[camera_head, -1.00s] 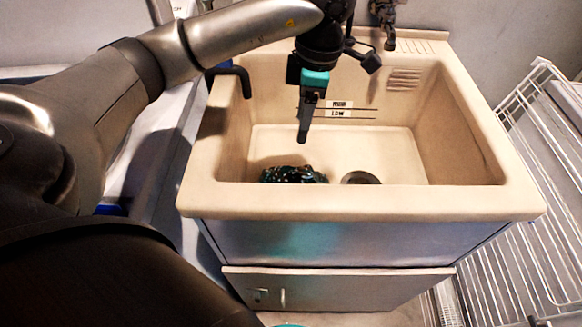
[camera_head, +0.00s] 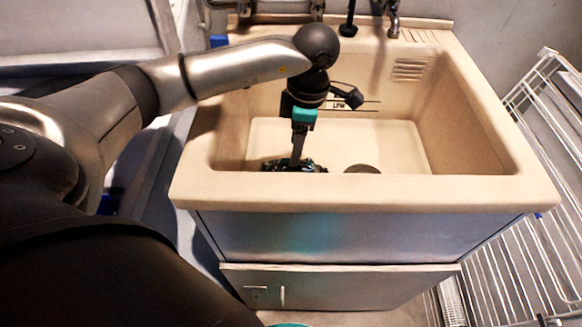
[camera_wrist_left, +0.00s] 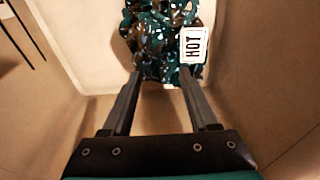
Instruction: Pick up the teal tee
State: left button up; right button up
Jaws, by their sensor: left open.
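The teal tee (camera_head: 311,168) is a crumpled dark teal, patterned bundle on the floor of the beige sink, by its front wall. In the head view the front rim hides its lower part. It also shows at the top of the left wrist view (camera_wrist_left: 155,35), with a white "HOT" label over its right side. My left gripper (camera_head: 297,162) reaches down into the sink at the tee. In the wrist view its two fingers (camera_wrist_left: 160,75) are apart, with the tips at the tee's near edge. I cannot tell whether they touch it. My right gripper is not in view.
The sink's front rim (camera_head: 370,192) and walls surround the gripper. A round drain (camera_head: 361,169) lies right of the tee. A tap (camera_head: 393,20) stands at the back. A white wire rack (camera_head: 530,180) stands to the right. The sink floor's right side is clear.

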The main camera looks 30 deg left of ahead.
aim_at(307, 165)
pick_arm(q)
notch_tip(307, 165, down, 2)
jog(key=shift+w+a+b, duration=0.1)
jog(key=shift+b, duration=0.25)
jog(key=shift+a+f+b, duration=0.15)
jog(key=shift+f+b, duration=0.25)
jog(key=shift+f, duration=0.75)
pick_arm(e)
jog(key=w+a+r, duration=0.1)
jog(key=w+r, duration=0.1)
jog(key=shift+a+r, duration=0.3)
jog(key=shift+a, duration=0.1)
pick_arm(q)
grip_shut()
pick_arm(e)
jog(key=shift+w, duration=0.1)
